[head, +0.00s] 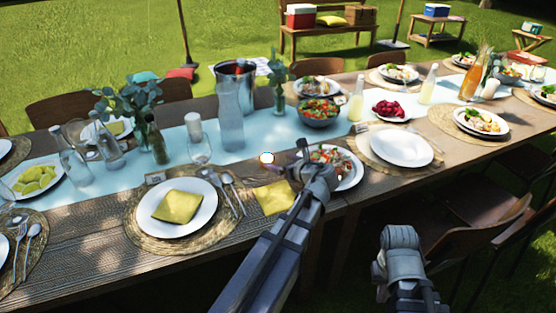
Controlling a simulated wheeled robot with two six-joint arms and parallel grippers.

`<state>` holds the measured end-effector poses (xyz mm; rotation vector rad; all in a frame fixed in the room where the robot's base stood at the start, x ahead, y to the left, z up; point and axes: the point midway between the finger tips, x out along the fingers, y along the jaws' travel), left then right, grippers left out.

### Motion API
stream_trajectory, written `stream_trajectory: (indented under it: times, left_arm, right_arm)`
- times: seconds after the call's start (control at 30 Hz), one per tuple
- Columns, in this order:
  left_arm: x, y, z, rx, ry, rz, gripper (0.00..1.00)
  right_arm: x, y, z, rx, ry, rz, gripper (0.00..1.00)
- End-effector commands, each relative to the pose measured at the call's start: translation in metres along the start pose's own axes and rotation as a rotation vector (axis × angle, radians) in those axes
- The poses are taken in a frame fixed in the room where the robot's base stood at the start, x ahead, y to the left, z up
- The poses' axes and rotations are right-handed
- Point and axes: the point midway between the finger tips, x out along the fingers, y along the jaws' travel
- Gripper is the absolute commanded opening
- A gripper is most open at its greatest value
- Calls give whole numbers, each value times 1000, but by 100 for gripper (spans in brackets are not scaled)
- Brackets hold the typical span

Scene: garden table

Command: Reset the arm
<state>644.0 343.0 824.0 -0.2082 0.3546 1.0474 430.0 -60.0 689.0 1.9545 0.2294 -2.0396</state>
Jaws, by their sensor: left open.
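My left arm reaches over the table's near edge, and its open gripper (292,165) is beside a white plate of salad (348,180). The wrist covers part of that plate. I see nothing held in the left gripper, though its fingers are small and partly hidden. My right arm's end (400,245) is lower right, in front of the table's near edge and apart from the dishes. The picture does not show whether its jaws are open or shut.
A folded yellow napkin (274,198) lies close to my left arm. A plate with a napkin (205,219) is left; an empty white plate (400,158) is right. Bottles, glasses and a metal bucket (246,72) stand behind. Wooden chairs (470,245) line the near right side.

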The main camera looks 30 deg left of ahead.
Motion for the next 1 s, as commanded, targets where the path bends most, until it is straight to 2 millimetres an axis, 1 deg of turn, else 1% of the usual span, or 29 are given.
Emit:
stream_trajectory:
  times: [0.37,0.47,0.57,0.67,0.7,0.77,0.8,0.87,0.9,0.97,1.0]
  left_arm:
    - [0,0,0,-4,2,0,88]
    - [-11,1,0,-70,36,1,88]
    - [-38,2,-4,-247,127,13,88]
    - [-79,4,-17,-503,266,64,88]
    - [-98,5,-23,-609,326,97,88]
    - [-126,7,-33,-760,410,159,88]
    - [-145,9,-39,-855,463,210,88]
    - [-176,13,-47,-989,537,299,88]
    - [-196,16,-52,-1071,581,364,88]
    - [-227,21,-59,-1181,637,469,88]
    - [-246,25,-63,-1244,665,541,88]
  right_arm:
    - [-1,0,0,0,0,0,0]
    - [-12,1,1,0,0,0,0]
    - [-36,3,2,0,0,0,0]
    - [-66,6,4,0,0,0,0]
    - [-78,7,4,0,0,0,0]
    - [-94,9,6,0,0,0,0]
    - [-105,10,6,1,0,0,0]
    - [-122,12,7,1,0,0,0]
    - [-132,13,8,1,0,0,0]
    - [-146,14,9,1,0,0,0]
    - [-155,15,9,1,0,0,0]
